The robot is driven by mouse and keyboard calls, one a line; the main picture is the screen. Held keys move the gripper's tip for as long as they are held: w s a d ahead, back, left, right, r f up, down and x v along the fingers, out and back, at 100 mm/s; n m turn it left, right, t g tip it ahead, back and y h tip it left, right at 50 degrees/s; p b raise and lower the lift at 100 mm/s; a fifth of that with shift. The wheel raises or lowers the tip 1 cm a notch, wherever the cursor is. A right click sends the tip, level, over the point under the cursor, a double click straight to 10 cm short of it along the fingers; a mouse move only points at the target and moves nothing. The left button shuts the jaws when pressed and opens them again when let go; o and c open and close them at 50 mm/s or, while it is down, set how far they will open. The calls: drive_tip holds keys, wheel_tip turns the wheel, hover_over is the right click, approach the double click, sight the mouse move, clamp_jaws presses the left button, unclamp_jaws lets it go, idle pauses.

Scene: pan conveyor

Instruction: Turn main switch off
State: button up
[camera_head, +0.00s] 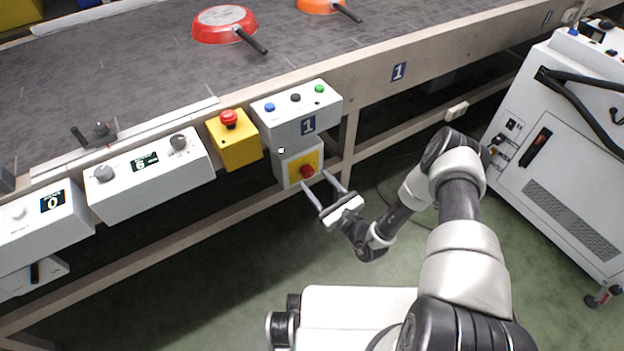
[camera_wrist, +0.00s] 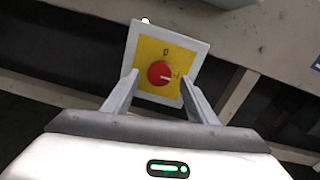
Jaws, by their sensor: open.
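The main switch is a red round knob (camera_head: 306,171) on a yellow plate in a light grey box (camera_head: 289,174), under the control box marked 1. In the wrist view the red knob (camera_wrist: 160,73) sits at the centre of the yellow plate (camera_wrist: 180,58). A "0" is printed above the knob, and a pale mark on the knob points right. My gripper (camera_head: 322,180) is open in front of the switch. In the wrist view its fingers (camera_wrist: 158,95) stand on either side of the knob, apart from each other. I cannot tell whether they touch it.
A control box (camera_head: 290,122) with several buttons is above the switch. A yellow emergency stop box (camera_head: 236,150) is left of it, then a grey dial box (camera_head: 150,176). A red pan (camera_head: 222,22) and an orange pan (camera_head: 316,5) lie on the conveyor (camera_head: 120,70). A white cabinet (camera_head: 570,150) stands at right.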

sight(309, 174)
drive_tip(key=shift+x, duration=1.55)
drive_tip(key=shift+c, duration=0.2)
drive_tip(key=c, duration=1)
